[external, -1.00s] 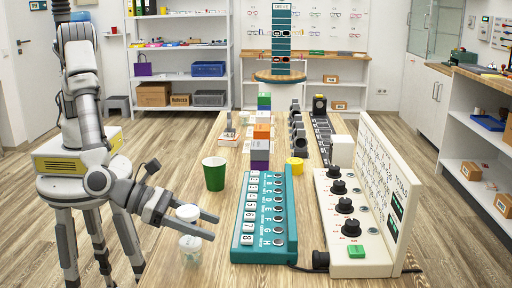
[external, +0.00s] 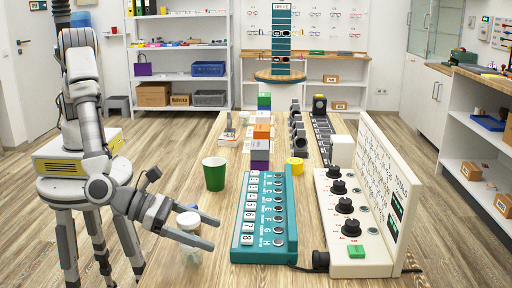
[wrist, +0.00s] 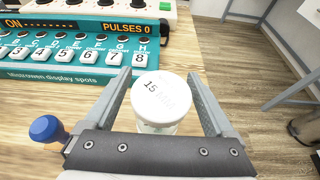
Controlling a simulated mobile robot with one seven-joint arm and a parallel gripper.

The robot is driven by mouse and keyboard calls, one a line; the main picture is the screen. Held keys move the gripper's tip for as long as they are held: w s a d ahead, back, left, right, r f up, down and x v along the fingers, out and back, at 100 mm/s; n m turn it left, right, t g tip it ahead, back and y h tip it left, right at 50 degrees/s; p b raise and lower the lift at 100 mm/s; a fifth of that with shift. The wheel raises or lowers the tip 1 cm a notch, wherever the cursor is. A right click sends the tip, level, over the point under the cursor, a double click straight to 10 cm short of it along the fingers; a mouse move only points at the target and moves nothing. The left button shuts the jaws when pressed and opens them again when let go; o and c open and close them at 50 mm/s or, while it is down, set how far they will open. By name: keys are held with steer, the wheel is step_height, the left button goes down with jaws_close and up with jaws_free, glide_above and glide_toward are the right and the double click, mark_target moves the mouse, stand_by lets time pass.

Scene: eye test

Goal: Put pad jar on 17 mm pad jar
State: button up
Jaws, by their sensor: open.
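A pad jar with a white lid marked 15 (wrist: 160,98) stands between my fingers in the wrist view; part of its clear body shows below the lid. In the external view its white lid (external: 188,219) shows between the fingers, partly covered. A clear jar (external: 190,253) shows below it, largely behind the near finger; its label cannot be read, and I cannot tell whether the two touch. My gripper (external: 213,232) is open around the upper jar, with the fingers on either side of it. It also shows in the wrist view (wrist: 160,85).
A teal numbered panel (external: 264,222) stands just right of my fingertips. A green cup (external: 214,174) is behind the gripper. A cream knob console (external: 352,225) is farther right. A blue-topped object (wrist: 47,128) is left of my gripper in the wrist view.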

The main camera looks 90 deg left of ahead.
steer(key=p+v, duration=0.1)
steer(key=v, duration=1.1)
steer(key=shift+r, duration=0.2)
